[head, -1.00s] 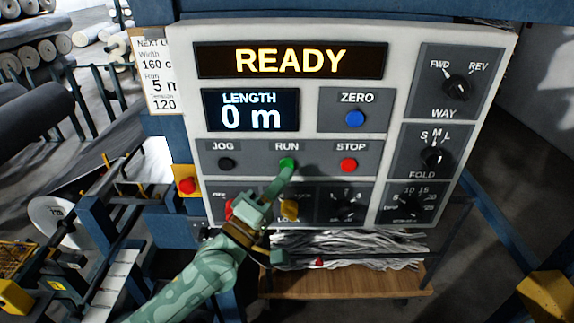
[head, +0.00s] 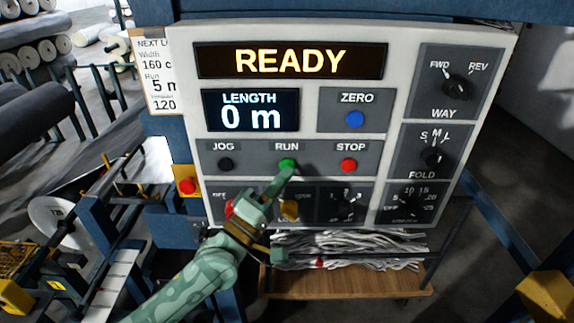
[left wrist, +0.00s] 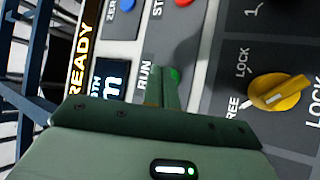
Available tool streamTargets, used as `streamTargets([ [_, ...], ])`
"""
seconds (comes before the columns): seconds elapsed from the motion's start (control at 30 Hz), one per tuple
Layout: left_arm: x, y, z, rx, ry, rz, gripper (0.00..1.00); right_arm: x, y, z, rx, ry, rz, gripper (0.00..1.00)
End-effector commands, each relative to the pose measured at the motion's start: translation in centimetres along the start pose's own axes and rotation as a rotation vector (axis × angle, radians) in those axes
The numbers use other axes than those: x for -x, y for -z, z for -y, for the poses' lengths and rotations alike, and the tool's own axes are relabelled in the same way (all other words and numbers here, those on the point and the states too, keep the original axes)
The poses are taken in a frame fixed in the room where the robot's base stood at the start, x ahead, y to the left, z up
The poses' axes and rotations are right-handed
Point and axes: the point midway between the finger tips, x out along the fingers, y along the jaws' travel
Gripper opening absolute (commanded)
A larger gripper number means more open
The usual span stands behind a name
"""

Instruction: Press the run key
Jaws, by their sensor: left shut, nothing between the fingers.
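The green run key (head: 287,162) sits under the RUN label on the grey-white control panel (head: 320,25). It also shows in the left wrist view (left wrist: 175,75), partly hidden by my fingertips. My left gripper (head: 288,172) is shut and empty, its fingertips just below and in front of the run key. I cannot tell whether they touch it. The display (head: 290,61) reads READY and the length display (head: 250,110) reads 0 m. My right gripper is not in view.
The black jog key (head: 226,164) and red stop key (head: 348,165) flank the run key. The blue zero key (head: 355,119) is above. A yellow lock knob (left wrist: 280,92) is just below. A red button (head: 186,186) on yellow is at the left. Dark knobs line the right side.

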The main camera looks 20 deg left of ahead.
Motion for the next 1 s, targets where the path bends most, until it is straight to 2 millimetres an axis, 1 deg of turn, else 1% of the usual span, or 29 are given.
streamTargets([
  [0.1,-0.30,0.21,0.12,-0.001,-0.001,0.000,0.00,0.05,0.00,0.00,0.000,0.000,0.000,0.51],
  [1.0,-0.73,0.54,0.49,-0.001,-0.001,0.000,0.00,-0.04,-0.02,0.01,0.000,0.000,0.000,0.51],
])
